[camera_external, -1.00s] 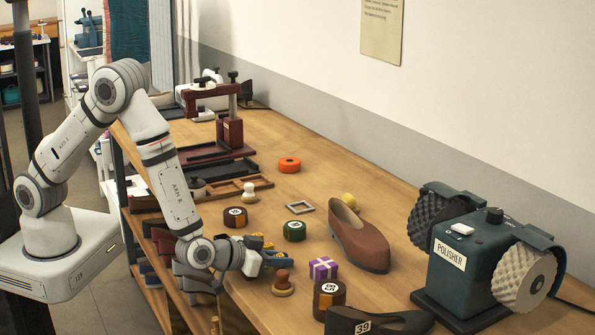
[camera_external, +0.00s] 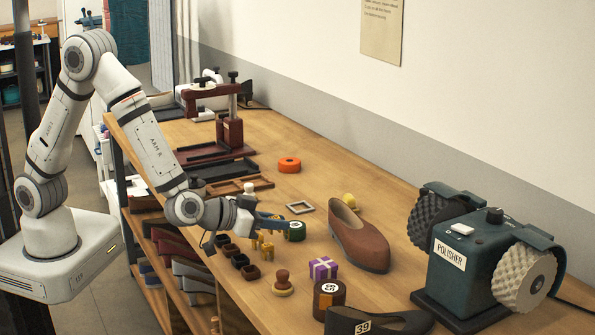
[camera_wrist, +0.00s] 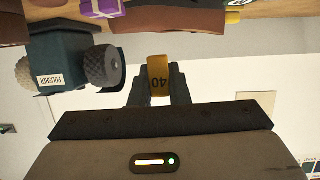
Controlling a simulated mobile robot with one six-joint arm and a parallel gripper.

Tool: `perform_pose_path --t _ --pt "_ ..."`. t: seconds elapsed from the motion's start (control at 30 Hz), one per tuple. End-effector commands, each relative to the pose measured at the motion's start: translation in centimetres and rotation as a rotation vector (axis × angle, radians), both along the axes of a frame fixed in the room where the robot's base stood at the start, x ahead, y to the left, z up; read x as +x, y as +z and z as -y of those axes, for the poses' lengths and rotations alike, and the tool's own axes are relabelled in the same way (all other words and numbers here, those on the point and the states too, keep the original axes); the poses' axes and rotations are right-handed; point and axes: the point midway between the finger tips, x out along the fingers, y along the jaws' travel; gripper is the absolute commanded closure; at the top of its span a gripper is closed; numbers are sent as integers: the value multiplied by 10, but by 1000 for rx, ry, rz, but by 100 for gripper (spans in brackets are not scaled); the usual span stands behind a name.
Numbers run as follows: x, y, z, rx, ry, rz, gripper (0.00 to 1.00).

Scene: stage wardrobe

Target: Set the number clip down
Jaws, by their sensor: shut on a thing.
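The yellow number clip (camera_wrist: 158,72), marked 40, is between the two dark fingers of my gripper (camera_wrist: 159,85) in the wrist view. The gripper is shut on it. In the external view my gripper (camera_external: 272,221) is over the near side of the wooden bench (camera_external: 330,160), beside a green-sided number disc. Other small yellow pieces (camera_external: 266,249) stand just below the gripper in that view.
A row of small dark cups (camera_external: 240,261) lines the near edge. A knobbed stamp (camera_external: 283,284), purple gift box (camera_external: 323,268), brown shoe (camera_external: 359,240) and polisher (camera_external: 465,265) stand to the right. Bare bench lies around the small grey frame (camera_external: 300,207).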

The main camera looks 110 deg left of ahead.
Motion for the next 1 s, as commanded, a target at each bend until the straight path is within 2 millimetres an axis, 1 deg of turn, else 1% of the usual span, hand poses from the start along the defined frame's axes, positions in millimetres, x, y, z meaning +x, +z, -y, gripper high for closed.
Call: perform_pose_path --t 0.2,0.3,0.4,0.53,0.67,0.83,1.0 --pt "-24 -5 47 9 -229 3 100" --pt "-35 -8 65 2 -318 -1 100" --pt "-44 -11 79 -4 -382 -7 100" --pt "-47 -11 85 -10 -433 -9 100" --pt "-41 -8 83 -9 -499 -8 100" --pt "-34 -4 82 -9 -637 -11 100" --pt "-34 -5 83 -10 -785 -12 100"
